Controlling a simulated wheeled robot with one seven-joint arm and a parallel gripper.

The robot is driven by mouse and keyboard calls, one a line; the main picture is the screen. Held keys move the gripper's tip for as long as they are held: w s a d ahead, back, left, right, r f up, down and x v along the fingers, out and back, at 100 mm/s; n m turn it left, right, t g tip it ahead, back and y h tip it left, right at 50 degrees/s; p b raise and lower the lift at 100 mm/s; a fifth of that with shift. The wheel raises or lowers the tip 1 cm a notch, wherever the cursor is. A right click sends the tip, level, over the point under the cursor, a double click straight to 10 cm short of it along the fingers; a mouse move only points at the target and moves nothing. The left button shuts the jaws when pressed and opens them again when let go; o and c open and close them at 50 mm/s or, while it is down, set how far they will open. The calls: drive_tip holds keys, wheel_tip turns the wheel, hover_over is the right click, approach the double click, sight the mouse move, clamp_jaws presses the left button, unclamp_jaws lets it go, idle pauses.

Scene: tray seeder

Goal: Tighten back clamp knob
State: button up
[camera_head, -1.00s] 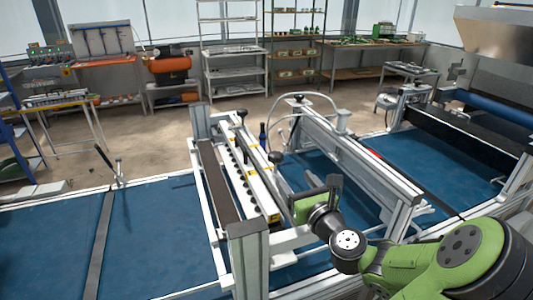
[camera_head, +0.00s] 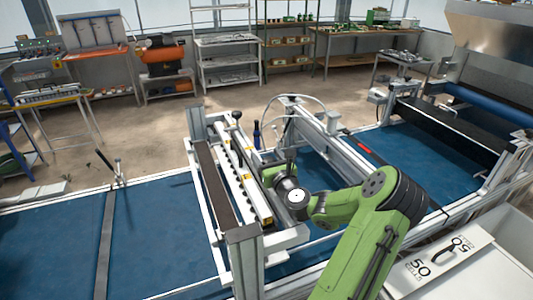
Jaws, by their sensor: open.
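The back clamp knob (camera_head: 236,116) is a dark ball on an upright stem. It stands at the far end of the white seeder bar (camera_head: 242,180), which has a row of dark holes or nozzles and yellow marks. My gripper (camera_head: 283,160) is to the right of the bar, nearer to me than the knob and apart from it in the picture. My gripper is open, and I see nothing held in it. The wrist hides part of its jaws. A second dark knob seen earlier beside the bar is now hidden behind or mixed up with my gripper.
A metal cross frame (camera_head: 362,160) with a curved hose stands right of my gripper. A dark blue bottle-like thing (camera_head: 257,135) is just behind the bar. The blue belt (camera_head: 150,230) is clear at left. A white panel (camera_head: 440,262) marked 50 is at lower right.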

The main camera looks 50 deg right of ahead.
drive_tip(key=shift+w+d, duration=0.15)
drive_tip(key=shift+w, duration=0.15)
drive_tip(key=c, duration=1)
drive_tip(key=shift+o, duration=0.2)
drive_tip(key=m+h+p, duration=0.1)
drive_tip(key=g+h+p, duration=0.1)
drive_tip(key=shift+r+m+g+p, duration=0.25)
drive_tip(key=shift+m+g+p, duration=0.05)
drive_tip(key=shift+m+p, duration=0.1)
drive_tip(key=shift+s+d+m+g+h+p, duration=0.1)
drive_tip(key=shift+m+g+h+p, duration=0.75)
drive_tip(key=shift+h, duration=0.25)
drive_tip(key=shift+s+d+f+m+g+h+p, duration=0.2)
drive_tip(key=shift+m+g+h+p, duration=0.15)
drive_tip(key=shift+m+g+h, duration=0.25)
drive_tip(key=o, duration=1)
drive_tip(key=shift+c, duration=0.2)
